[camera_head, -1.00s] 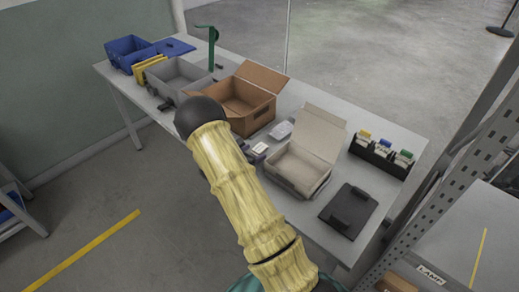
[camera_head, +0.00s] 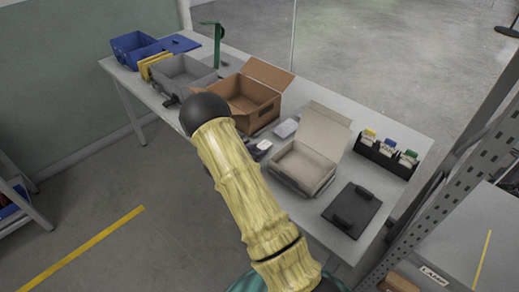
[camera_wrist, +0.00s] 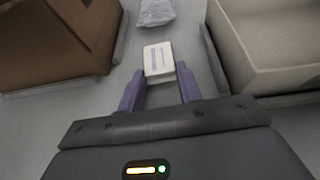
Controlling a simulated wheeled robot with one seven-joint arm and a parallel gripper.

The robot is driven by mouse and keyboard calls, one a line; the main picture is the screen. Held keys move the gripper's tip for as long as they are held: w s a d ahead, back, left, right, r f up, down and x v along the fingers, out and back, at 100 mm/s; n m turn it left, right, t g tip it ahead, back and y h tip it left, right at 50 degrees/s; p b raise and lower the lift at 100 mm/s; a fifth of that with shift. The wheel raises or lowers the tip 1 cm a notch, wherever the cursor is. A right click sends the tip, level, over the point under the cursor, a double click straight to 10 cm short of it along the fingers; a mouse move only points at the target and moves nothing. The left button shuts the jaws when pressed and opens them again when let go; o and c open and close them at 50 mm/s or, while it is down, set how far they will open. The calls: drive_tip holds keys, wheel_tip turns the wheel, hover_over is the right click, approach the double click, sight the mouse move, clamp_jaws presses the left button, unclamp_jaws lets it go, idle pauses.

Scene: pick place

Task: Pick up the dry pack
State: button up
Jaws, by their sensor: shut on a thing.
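The dry pack, which I take to be the small white block with blue print (camera_wrist: 158,60), sits between my fingertips in the wrist view. It also shows as a small white patch (camera_head: 264,145) in the head view, just past the end of my arm. My gripper (camera_wrist: 161,78) has purple fingers and is shut on this pack, holding its near end. The pack is at or just above the grey tabletop; I cannot tell which. My arm hides most of the gripper in the head view.
An open brown carton (camera_head: 246,98) stands left of the pack and an open pale box (camera_head: 303,168) right of it. A silvery packet (camera_head: 286,128) lies just beyond.

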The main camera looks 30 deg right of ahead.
wheel_tip(320, 180, up, 10)
idle(0.4)
drive_tip(key=shift+f, duration=0.1)
idle(0.4)
